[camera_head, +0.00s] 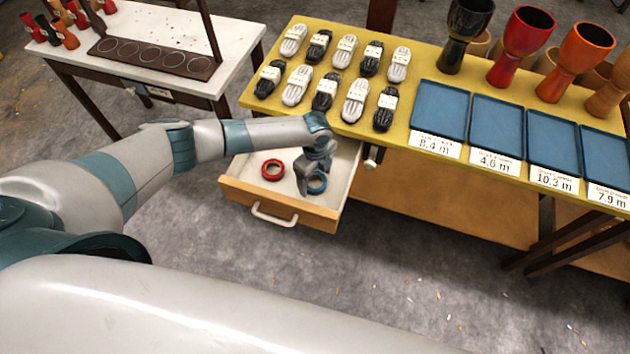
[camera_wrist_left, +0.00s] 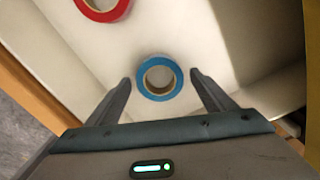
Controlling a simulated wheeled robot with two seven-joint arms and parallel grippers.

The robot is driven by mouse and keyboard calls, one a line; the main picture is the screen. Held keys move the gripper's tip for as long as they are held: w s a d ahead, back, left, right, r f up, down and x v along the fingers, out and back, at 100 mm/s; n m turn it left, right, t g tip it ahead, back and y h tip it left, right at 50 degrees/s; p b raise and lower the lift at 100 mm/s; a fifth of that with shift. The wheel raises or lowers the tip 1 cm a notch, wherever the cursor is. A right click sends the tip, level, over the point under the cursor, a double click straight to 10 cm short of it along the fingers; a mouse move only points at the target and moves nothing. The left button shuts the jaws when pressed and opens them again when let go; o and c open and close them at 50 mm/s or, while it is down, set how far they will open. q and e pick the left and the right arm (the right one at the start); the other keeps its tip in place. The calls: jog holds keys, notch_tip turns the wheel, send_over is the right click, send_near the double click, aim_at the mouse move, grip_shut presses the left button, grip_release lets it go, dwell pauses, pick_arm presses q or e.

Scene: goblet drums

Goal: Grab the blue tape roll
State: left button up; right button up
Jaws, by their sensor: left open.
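The blue tape roll (camera_head: 318,183) lies flat in the open drawer (camera_head: 284,215), near its right side. In the left wrist view the blue tape roll (camera_wrist_left: 159,78) shows whole, between and just ahead of the fingertips. My left gripper (camera_head: 312,184) points down into the drawer over the roll and partly covers it in the head view. Its two fingers are spread, one on each side of the roll in the left wrist view (camera_wrist_left: 160,82), with nothing gripped. My right gripper is not in view.
A red tape roll (camera_head: 272,169) lies left of the blue one in the drawer. The drawer walls stand close around. The yellow table (camera_head: 425,62) above holds rope bundles (camera_head: 326,90), blue trays (camera_head: 440,108) and goblet drums (camera_head: 520,45). A white table (camera_head: 150,40) stands at the left.

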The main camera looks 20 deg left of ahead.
pick_arm(q)
jog(key=shift+f, duration=0.3)
jog(key=shift+c, duration=0.2)
jog(key=c, duration=1.1)
jog(key=shift+r, duration=0.1)
notch_tip(320, 180, up, 10)
jog(key=b, duration=0.1)
jog(key=shift+b, duration=0.3)
